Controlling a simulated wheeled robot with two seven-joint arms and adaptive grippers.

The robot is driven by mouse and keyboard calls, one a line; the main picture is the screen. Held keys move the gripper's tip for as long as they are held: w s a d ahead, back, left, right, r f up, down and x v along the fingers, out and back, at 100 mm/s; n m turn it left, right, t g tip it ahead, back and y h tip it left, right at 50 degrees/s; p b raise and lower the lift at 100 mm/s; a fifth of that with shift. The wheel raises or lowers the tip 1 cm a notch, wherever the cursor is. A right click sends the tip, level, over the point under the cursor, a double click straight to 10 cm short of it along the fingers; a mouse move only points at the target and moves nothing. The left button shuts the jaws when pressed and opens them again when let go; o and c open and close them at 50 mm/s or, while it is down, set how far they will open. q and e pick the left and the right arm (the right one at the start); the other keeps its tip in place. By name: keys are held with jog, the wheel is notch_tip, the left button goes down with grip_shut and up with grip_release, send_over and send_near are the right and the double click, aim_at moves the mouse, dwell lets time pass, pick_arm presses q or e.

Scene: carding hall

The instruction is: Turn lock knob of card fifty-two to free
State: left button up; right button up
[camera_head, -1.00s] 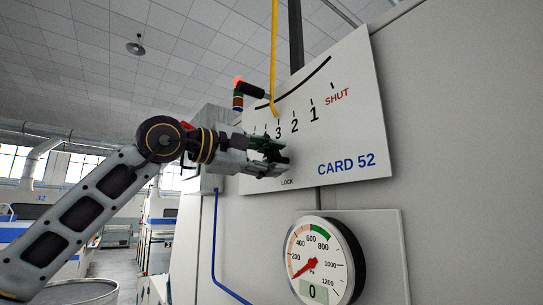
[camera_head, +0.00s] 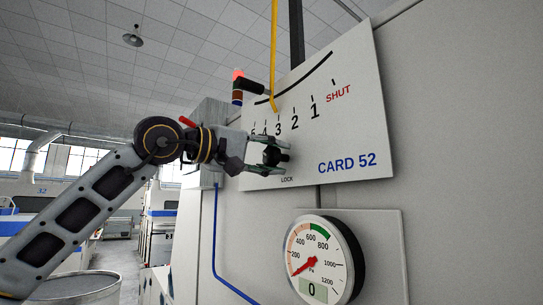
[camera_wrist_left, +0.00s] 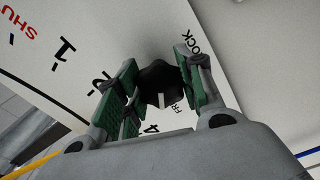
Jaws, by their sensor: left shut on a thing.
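The lock knob (camera_wrist_left: 158,80) is a dark, rounded knob on the white panel marked CARD 52 (camera_head: 362,125). In the head view the knob (camera_head: 276,155) shows between my left fingertips, above the word LOCK. My left gripper (camera_head: 272,153) is shut on it, with its green pads on either side. In the left wrist view the left gripper (camera_wrist_left: 160,85) has the knob between its fingers. A pale mark shows on the knob, near partly hidden letters beginning FR. LOCK is printed beside the right finger. My right gripper is not in view.
A gauge (camera_head: 327,260) reading 0 sits below the panel. A black handle (camera_head: 250,86) lies at the scale's upper left, near a lit red lamp (camera_head: 238,74). A yellow pipe (camera_head: 274,50) hangs before the panel, and a blue hose (camera_head: 215,240) runs down at left.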

pick_arm(q)
jog(key=shift+f, duration=0.1)
jog(key=o, duration=0.9)
jog(key=shift+d, duration=0.1)
jog(key=shift+o, duration=0.3)
jog(key=shift+f, duration=0.1)
jog(key=shift+s+f, duration=0.1)
jog(key=shift+o, duration=0.5)
jog(key=shift+a, duration=0.35)
jog(key=v, duration=1.1)
jog(key=shift+s+r, duration=0.15)
jog(key=shift+r, duration=0.1)
